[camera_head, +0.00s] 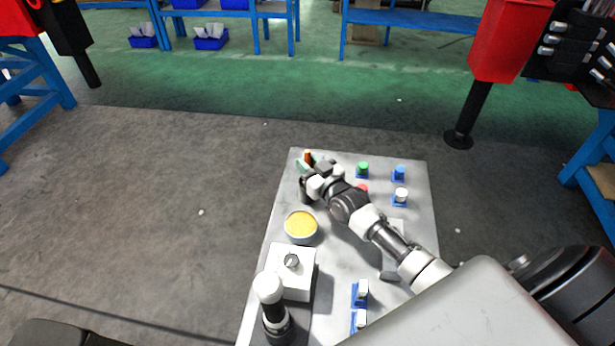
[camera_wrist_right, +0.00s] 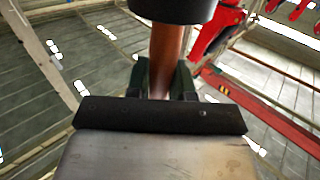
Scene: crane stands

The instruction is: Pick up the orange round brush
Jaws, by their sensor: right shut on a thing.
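The orange round brush (camera_head: 308,157) shows as a small upright orange piece at the far left corner of the table. In the right wrist view its orange-brown shaft (camera_wrist_right: 165,50) runs between the dark fingers, with a wide black part above it. My right gripper (camera_head: 306,178) reaches across the table to that corner. In the right wrist view my right gripper (camera_wrist_right: 166,82) is shut around the shaft. The arm and gripper hide part of the brush, and I cannot tell whether it is clear of the table.
Green (camera_head: 363,168), blue (camera_head: 399,172), white (camera_head: 400,194) and red (camera_head: 361,188) pieces stand beyond my right arm.

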